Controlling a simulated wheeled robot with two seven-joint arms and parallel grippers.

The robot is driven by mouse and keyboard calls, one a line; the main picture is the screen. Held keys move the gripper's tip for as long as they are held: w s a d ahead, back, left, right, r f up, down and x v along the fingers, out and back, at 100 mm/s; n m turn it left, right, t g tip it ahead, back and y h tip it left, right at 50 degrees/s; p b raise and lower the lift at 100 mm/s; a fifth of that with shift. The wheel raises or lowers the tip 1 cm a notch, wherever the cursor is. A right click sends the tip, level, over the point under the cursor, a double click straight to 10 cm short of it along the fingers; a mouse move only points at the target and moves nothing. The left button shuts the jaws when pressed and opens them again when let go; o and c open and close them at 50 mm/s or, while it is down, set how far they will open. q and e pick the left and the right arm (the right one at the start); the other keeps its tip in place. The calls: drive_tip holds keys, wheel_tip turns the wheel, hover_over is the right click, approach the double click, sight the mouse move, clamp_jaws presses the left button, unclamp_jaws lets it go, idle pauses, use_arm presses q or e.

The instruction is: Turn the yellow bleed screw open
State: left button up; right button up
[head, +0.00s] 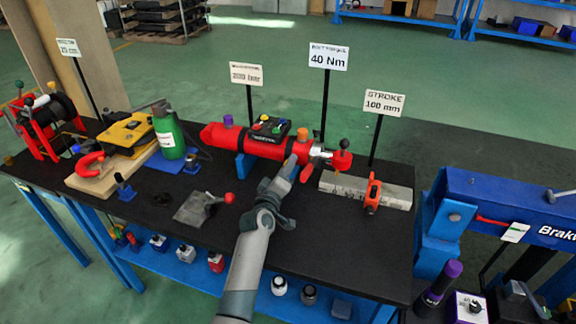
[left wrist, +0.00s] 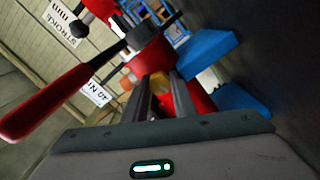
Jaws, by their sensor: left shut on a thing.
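The red cylinder (head: 252,142) lies on a blue support on the black table, and its red end also shows in the left wrist view (left wrist: 152,58). My left gripper (head: 291,162) is at the cylinder's right part, pointing away from me. In the left wrist view its fingers (left wrist: 162,84) are shut on a small yellow-orange piece (left wrist: 159,84), which appears to be the bleed screw. The fingers hide most of it, and I cannot tell how far it is turned. In the head view the screw is hidden behind the gripper. My right gripper is not in view.
A red lever (left wrist: 45,102) with a dark shaft passes close to the fingers. An orange knob (head: 303,133) and a black-knobbed red valve (head: 342,156) are near the gripper.

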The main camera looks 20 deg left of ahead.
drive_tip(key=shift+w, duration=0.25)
use_arm(q)
drive_tip(key=o, duration=1)
drive_tip(key=shift+o, duration=0.2)
drive_tip(key=shift+f, duration=0.1)
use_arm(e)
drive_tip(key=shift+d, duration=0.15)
use_arm(q)
drive_tip(key=shift+s+f, duration=0.1)
